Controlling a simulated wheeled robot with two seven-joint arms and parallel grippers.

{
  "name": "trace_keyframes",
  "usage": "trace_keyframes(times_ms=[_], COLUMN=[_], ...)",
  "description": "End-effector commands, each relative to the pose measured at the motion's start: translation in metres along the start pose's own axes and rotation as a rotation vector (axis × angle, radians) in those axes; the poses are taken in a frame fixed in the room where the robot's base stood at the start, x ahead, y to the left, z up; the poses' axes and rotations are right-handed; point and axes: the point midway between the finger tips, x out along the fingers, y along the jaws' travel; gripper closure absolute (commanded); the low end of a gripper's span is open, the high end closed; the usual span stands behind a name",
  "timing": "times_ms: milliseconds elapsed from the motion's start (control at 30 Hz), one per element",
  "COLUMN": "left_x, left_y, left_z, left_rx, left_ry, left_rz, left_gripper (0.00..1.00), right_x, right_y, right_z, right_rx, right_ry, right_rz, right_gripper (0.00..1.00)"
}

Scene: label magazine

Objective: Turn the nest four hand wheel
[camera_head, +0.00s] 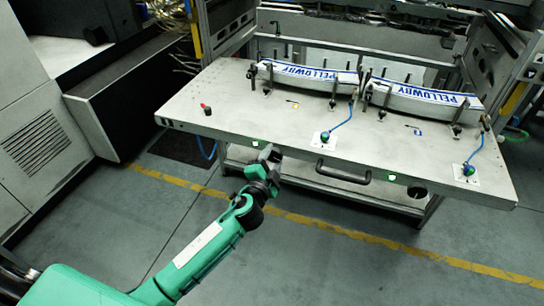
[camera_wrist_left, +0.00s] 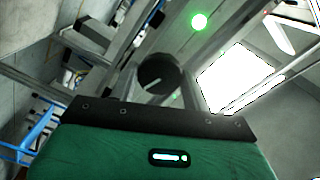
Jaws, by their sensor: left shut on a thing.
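A dark round hand wheel (camera_wrist_left: 158,74) shows in the left wrist view, between the fingers of my left gripper (camera_wrist_left: 160,92). The gripper is shut on it. In the head view my left gripper (camera_head: 268,158) is at the front edge of the grey table, just below a lit green lamp (camera_head: 256,143). Another dark round knob (camera_head: 420,191) sits under the table front at the right. My right gripper is not in view.
The grey table (camera_head: 230,110) carries two long white PELLOWBY label stacks (camera_head: 308,77) (camera_head: 425,100) between dark posts. A dark handle (camera_head: 343,174) sticks out in front. The floor before it is clear.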

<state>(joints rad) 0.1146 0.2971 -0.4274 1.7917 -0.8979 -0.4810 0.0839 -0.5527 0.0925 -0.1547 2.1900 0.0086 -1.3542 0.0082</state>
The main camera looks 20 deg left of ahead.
Motion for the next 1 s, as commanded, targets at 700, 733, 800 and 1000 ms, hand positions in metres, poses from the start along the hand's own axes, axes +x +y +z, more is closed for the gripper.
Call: trace_keyframes(times_ms=[700, 733, 800, 1000], left_x=[0.000, 0.000, 0.000, 0.000], left_y=[0.000, 0.000, 0.000, 0.000], left_z=[-0.001, -0.001, -0.001, -0.001], left_rx=[0.370, 0.374, 0.379, 0.382], left_ry=[0.008, 0.008, 0.008, 0.009], left_rz=[0.000, 0.000, 0.000, 0.000], left_gripper=[0.74, 0.74, 0.74, 0.74], right_x=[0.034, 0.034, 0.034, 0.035], right_y=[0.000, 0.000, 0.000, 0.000], right_z=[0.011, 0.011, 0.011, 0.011], right_rx=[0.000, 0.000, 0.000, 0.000], right_ry=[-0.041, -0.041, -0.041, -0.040], right_rz=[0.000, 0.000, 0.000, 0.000], right_gripper=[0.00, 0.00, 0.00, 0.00])
